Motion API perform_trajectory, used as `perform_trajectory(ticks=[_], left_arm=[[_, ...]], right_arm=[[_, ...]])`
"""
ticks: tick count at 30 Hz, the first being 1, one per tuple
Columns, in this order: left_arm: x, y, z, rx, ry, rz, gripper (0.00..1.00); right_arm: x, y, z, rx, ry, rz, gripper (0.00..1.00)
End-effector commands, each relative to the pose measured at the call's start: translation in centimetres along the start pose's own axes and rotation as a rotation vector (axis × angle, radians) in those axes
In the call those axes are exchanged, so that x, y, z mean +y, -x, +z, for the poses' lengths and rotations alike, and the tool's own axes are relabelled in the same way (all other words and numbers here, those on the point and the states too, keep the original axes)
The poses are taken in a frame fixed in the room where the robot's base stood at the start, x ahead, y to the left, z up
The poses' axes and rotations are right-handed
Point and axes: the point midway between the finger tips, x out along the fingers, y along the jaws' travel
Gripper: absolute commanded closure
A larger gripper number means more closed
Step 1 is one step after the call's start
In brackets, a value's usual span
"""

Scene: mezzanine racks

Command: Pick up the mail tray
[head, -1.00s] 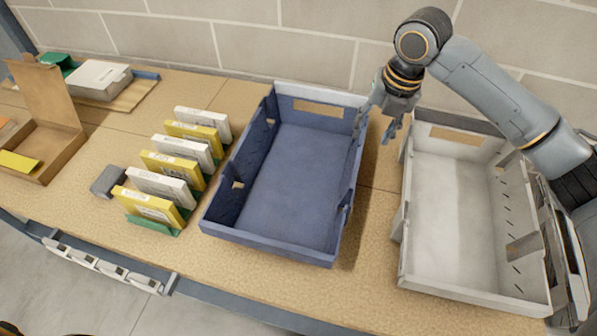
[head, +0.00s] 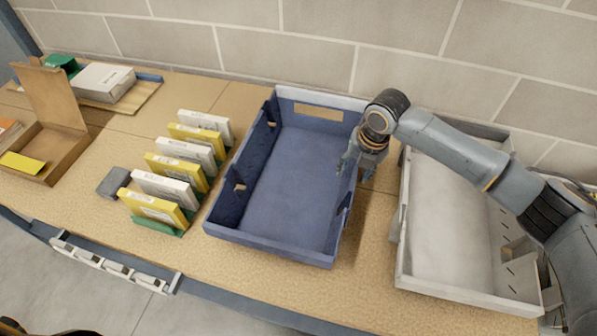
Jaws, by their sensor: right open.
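An empty blue tray (head: 290,190) sits on the bench in the middle of the head view, with a pale label on its far wall. A second, empty grey-white tray (head: 445,220) stands to its right, partly hidden by my right arm. The task's words do not tell which of the two is the mail tray. My right gripper (head: 354,170) is open and points down at the blue tray's right wall, one finger on each side of it as seen. Whether it touches the wall cannot be told. My left gripper is not in view.
A row of yellow and white boxes (head: 178,172) stands left of the blue tray, with a small grey block (head: 113,182) beside it. An open cardboard box (head: 48,150) is at the far left. A block wall (head: 300,50) closes the back. Bare bench lies between the trays.

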Motion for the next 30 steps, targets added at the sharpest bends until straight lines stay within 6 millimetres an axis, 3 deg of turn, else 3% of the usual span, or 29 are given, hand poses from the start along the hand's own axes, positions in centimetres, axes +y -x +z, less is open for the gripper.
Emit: perform_trajectory(ticks=[10, 15, 17, 30], left_arm=[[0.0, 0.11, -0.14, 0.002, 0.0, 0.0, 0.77], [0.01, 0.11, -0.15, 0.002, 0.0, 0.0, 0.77], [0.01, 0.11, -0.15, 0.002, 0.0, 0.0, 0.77], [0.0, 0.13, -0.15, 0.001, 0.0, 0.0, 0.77]], right_arm=[[0.0, -0.97, -0.04, 0.0, 0.002, 0.0, 0.57], [-0.01, -0.94, -0.03, 0.0, 0.002, -0.001, 0.91], [-0.02, -0.94, -0.03, 0.0, 0.002, -0.001, 1.0], [0.03, -0.8, 0.06, -0.003, 0.003, 0.0, 1.0]])
